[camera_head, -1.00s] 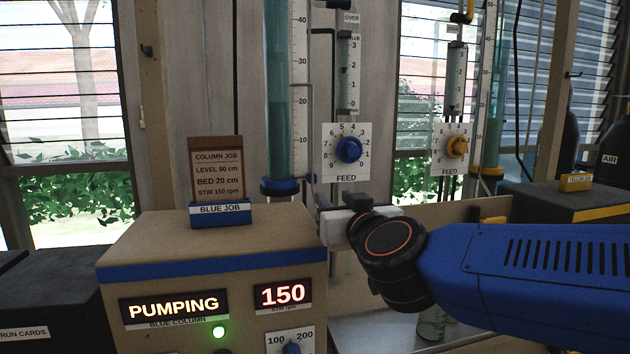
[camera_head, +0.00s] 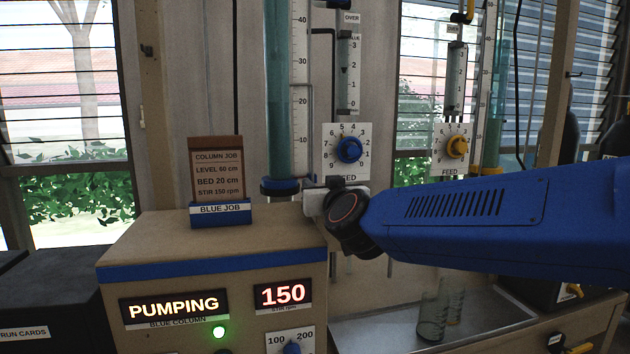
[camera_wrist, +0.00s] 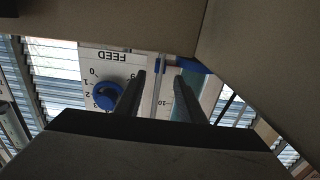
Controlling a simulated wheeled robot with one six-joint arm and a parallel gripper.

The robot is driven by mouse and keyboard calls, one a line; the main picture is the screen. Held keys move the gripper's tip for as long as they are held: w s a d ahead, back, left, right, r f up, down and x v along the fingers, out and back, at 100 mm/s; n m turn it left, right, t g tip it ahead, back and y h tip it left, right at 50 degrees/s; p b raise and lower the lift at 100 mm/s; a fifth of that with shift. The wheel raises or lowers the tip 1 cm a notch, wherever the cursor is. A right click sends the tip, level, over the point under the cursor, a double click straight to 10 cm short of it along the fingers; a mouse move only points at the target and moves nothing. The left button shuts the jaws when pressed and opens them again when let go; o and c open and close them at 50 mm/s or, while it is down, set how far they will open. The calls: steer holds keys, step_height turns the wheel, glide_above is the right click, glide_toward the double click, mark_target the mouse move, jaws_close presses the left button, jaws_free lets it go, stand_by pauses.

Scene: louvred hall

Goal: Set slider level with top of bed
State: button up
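The blue column (camera_head: 278,120) is a clear tube with teal contents and a scale (camera_head: 300,101) at its right, marked 10 to 40 in view. I cannot clearly make out the top of the bed inside it. The job card (camera_head: 217,168) reads bed 20 cm. A thin bent tube or rod (camera_head: 309,110) runs down beside the scale; I cannot identify the slider for sure. My gripper (camera_head: 318,200) is just right of the column's foot, below the blue feed dial. In the wrist view, upside down, its fingers (camera_wrist: 160,85) are apart, with a thin upright between them in the picture.
The blue feed dial (camera_head: 349,150) is close above my wrist. A control box (camera_head: 215,250) in front shows PUMPING and 150. A tray (camera_head: 490,318) with glass beakers (camera_head: 434,315) lies at lower right. The yellow feed dial (camera_head: 456,146) is farther right.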

mark_target(313, 178)
steer(key=shift+x, duration=2.55)
jaws_close()
